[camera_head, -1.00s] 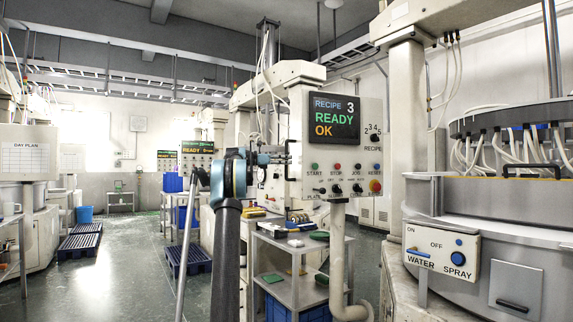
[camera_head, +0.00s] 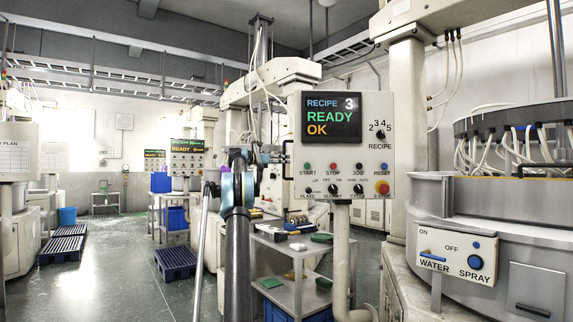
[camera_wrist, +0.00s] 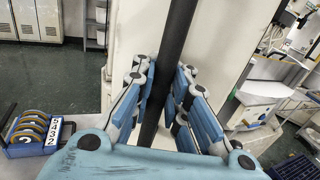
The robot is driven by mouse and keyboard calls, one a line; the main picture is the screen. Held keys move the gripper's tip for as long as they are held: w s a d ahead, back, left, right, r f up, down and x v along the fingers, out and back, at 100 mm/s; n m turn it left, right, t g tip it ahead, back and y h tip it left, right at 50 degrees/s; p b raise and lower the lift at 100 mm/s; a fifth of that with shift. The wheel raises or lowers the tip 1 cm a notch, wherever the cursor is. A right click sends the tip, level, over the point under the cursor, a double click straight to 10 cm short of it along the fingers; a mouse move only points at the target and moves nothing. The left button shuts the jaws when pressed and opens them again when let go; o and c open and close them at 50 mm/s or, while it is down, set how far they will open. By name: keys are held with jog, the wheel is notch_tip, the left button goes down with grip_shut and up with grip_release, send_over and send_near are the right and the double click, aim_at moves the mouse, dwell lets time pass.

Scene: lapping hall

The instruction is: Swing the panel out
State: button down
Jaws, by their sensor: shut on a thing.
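The control panel (camera_head: 344,148) is a cream box with a dark screen reading "RECIPE 3 READY OK", several buttons, a recipe dial and a red knob. It hangs on a bent cream pipe (camera_head: 341,245) and faces me nearly square on. A dark upright handle (camera_head: 285,160) stands at its left edge. My gripper (camera_head: 273,158) reaches to this handle from the left, partly hidden behind my own arm. In the wrist view, the blue finger pads of my gripper (camera_wrist: 164,100) close from both sides on the black handle bar (camera_wrist: 177,45).
A grey shelf cart (camera_head: 292,245) stands below and behind the panel. The lapping machine (camera_head: 480,225) with its water and spray box (camera_head: 457,252) fills the right. A blue pallet (camera_head: 176,263) lies at left. Open green floor (camera_head: 110,290) stretches out at front left.

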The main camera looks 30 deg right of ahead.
jog(key=shift+w+a+r, duration=0.1)
jog(key=shift+w+a, duration=0.1)
jog(key=shift+w, duration=0.2)
jog(key=c, duration=1.6)
grip_release()
jog(key=shift+w+a, duration=0.15)
jog(key=shift+w, duration=0.05)
jog(key=shift+s, duration=0.15)
jog(key=v, duration=1.2)
jog(key=shift+a, duration=0.1)
